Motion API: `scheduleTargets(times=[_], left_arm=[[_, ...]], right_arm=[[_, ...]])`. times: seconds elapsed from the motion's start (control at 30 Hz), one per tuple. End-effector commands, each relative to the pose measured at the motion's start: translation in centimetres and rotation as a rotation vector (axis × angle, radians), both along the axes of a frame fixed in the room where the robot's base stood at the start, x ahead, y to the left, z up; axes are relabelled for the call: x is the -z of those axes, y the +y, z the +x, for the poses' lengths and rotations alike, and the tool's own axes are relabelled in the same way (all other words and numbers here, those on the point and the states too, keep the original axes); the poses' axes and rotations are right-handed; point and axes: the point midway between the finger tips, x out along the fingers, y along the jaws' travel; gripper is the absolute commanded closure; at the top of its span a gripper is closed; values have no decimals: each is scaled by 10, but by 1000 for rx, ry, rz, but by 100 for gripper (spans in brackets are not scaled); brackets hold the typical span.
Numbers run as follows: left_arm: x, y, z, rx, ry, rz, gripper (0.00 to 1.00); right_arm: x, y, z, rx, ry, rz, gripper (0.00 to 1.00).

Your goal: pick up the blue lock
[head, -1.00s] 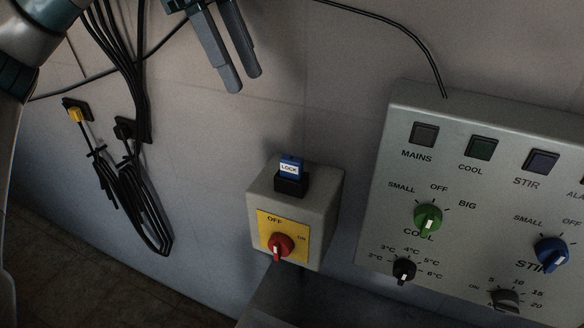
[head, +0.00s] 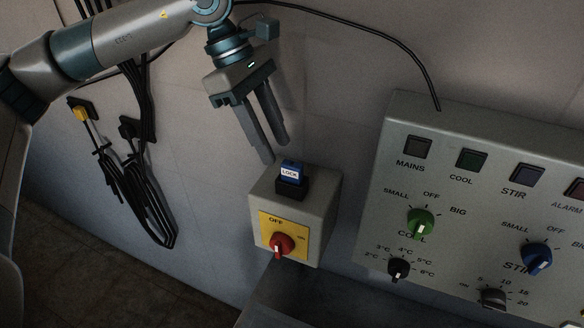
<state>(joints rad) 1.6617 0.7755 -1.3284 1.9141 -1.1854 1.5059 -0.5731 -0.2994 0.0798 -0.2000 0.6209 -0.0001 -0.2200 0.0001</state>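The blue lock (head: 291,172) has a white label reading LOCK. It sits upright in a black holder (head: 291,188) on top of the grey switch box (head: 324,212). My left gripper (head: 277,152) comes down from above, its two dark fingers pointing down. The fingers are parted with nothing visible between them. In the picture their tips are just above and left of the lock; whether they touch it I cannot tell. My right gripper is not in view.
The box front has a yellow plate with a red OFF/ON knob (head: 282,245). A grey control panel (head: 480,215) with several knobs and lamps is at the right. Black cables (head: 140,195) hang on the wall at left. A dark ledge (head: 300,295) lies below the box.

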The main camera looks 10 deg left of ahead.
Motion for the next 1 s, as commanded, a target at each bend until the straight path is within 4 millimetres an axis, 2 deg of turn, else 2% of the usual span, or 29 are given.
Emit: scheduleTargets(times=[0.4, 0.57, 0.83, 1.0], left_arm=[[5, -2, 0, -1, 0, 0, 62], [7, -6, 0, -1, 1, 0, 62], [25, -22, 0, 0, 3, 2, 62], [44, -28, -1, 0, 3, 2, 62]], right_arm=[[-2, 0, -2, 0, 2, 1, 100], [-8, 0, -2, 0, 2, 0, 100], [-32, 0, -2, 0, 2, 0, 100], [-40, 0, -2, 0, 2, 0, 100]])
